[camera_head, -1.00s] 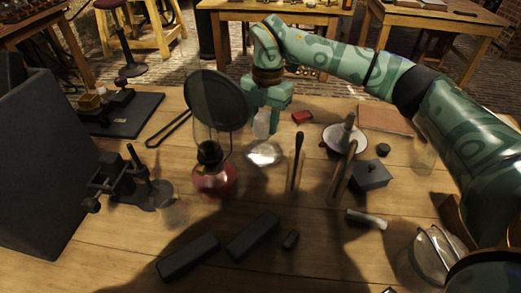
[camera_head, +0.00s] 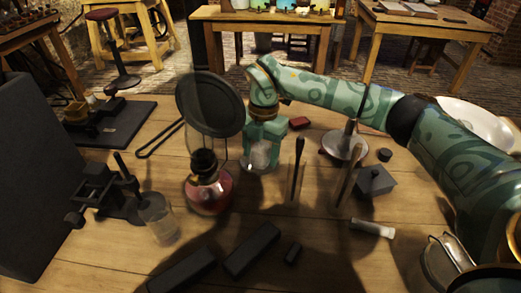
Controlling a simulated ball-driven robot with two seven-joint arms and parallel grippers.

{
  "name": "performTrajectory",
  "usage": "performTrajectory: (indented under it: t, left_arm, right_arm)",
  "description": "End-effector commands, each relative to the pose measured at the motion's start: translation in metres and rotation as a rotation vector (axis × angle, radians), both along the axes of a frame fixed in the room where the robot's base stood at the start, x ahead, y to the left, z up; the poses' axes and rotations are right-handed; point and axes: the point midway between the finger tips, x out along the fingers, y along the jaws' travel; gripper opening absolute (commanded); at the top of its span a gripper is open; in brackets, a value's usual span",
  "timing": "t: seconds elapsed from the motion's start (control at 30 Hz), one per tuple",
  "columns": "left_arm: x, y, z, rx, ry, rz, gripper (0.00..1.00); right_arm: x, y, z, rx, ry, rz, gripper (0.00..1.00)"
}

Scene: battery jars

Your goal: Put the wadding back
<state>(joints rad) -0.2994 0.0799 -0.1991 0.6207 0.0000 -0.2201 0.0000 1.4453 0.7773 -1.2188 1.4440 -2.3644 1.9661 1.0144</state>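My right gripper (camera_head: 264,148) points down near the middle of the table, behind and right of the red-filled lamp. A pale white tuft, which looks like the wadding (camera_head: 261,157), is between its fingers. The fingers appear closed on it. A low clear glass dish (camera_head: 254,169) is right under the gripper; the fingers partly hide it. I cannot tell whether the wadding touches the dish. My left gripper is not in view.
The glass lamp with red liquid (camera_head: 209,192) and a round dark screen (camera_head: 211,101) stand close on the left. Upright rods (camera_head: 297,168), a metal disc stand (camera_head: 345,147) and a grey lidded box (camera_head: 375,181) are to the right. Dark blocks (camera_head: 252,249) lie in front.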

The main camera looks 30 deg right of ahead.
Motion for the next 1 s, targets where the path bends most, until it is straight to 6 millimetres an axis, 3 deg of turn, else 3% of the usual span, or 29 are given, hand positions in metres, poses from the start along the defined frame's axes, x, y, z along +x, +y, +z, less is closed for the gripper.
performTrajectory:
  t: [0.23, 0.7, 1.0]
  left_arm:
    - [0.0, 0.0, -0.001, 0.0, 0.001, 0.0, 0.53]
    - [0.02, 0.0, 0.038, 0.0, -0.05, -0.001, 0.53]
    - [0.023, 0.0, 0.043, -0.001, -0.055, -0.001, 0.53]
  right_arm:
    - [0.0, 0.0, 0.004, 0.0, -0.002, 0.0, 0.59]
    - [0.006, -0.01, 0.105, 0.0, -0.007, -0.002, 0.59]
    - [0.008, -0.012, 0.123, 0.001, -0.001, 0.0, 0.59]
